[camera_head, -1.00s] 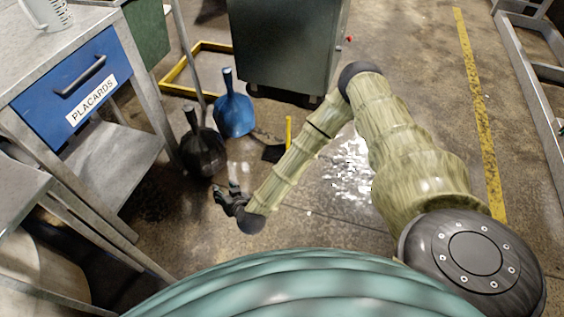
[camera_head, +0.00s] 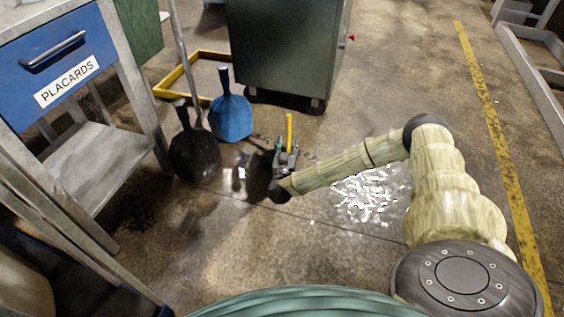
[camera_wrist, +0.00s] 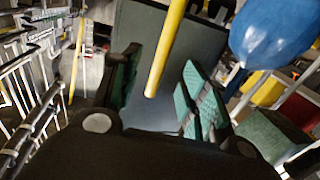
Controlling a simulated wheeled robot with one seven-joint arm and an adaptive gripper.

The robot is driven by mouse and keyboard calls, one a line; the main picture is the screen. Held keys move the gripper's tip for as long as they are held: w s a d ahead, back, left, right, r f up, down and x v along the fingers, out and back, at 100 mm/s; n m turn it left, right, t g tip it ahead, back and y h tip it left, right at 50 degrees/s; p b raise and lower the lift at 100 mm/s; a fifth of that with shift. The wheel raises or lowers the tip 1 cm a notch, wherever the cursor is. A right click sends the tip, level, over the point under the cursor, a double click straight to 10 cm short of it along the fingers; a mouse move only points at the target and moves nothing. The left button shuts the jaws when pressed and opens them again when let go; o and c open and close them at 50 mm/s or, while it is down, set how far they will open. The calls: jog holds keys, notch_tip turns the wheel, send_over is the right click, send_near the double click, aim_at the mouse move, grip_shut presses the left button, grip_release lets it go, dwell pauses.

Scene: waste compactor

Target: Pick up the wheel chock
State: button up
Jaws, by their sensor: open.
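The wheel chock shows as an upright yellow handle (camera_head: 289,128) on the floor, right of the blue shovel. Its dark body is mostly hidden behind my gripper (camera_head: 287,160) in the head view. In the wrist view the yellow handle (camera_wrist: 168,48) comes down from the top edge, and its lower end appears between the fingers of my gripper (camera_wrist: 160,85). The fingers have green pads, are apart and hold nothing. I cannot tell whether either finger touches the handle.
A blue shovel (camera_head: 232,118) and a black shovel (camera_head: 195,155) stand to the left. A green cabinet (camera_head: 283,45) on casters is behind the chock. The placards table (camera_head: 85,160) is at left. White scraps (camera_head: 370,195) lie on the floor at right.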

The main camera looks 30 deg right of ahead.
aim_at(289, 131)
jog(key=b+x, duration=0.1)
jog(key=x, duration=0.3)
jog(key=shift+f+b, duration=0.1)
jog(key=shift+b, duration=0.2)
jog(key=shift+b+x, duration=0.95)
jog(key=shift+b, duration=0.05)
jog(key=shift+r+b+x, duration=0.15)
jog(key=shift+b+x, duration=0.35)
jog(key=shift+x, duration=0.35)
jog(key=shift+r+b+x, duration=0.15)
jog(key=shift+b+x, duration=0.35)
jog(key=shift+x, duration=0.3)
jog(key=shift+a, duration=0.1)
jog(key=shift+c, duration=0.2)
grip_shut()
jog(key=shift+w+r, duration=0.1)
jog(key=shift+r, duration=0.05)
